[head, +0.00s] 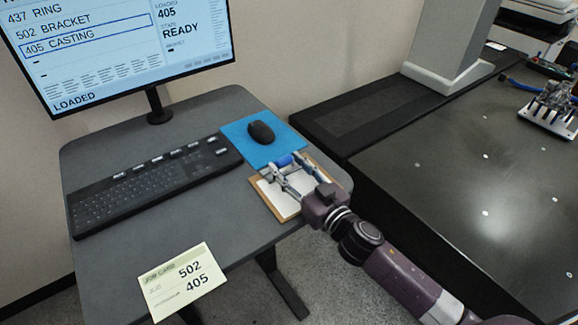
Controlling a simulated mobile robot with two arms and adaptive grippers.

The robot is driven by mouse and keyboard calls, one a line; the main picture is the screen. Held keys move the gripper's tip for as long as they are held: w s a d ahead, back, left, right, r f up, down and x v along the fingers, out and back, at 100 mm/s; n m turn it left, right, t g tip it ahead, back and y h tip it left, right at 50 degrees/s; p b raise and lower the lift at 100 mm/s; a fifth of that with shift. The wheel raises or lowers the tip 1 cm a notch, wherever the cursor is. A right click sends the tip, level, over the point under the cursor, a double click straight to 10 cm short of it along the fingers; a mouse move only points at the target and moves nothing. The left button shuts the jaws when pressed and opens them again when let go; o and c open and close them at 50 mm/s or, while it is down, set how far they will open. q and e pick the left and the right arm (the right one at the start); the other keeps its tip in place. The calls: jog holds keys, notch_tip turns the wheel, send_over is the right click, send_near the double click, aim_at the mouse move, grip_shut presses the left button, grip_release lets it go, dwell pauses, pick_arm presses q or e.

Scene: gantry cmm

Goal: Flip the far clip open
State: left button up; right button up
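I cannot make out the far clip for certain. A metal fixture (556,98) stands on a pale slotted plate (550,122) at the right edge of the head view, on the dark table. Its small parts are too small to read as open or shut. My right gripper (284,163) is far from it, low over a clipboard (261,197) on the desk. Its two fingers are apart, with a dark blue rounded piece (285,160) between their tips. I cannot tell whether they grip it. My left gripper is not in view.
The grey desk (215,225) bears a keyboard (150,185), a mouse (261,132) on a blue mat (236,134), and a monitor (120,50). A job card (183,282) shows at the front. The dark table (440,170) is mostly clear; a grey column (450,45) rises behind it.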

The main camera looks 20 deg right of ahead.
aim_at(284, 158)
jog(key=c, duration=0.4)
jog(key=shift+o, duration=0.2)
jog(key=shift+r, duration=0.1)
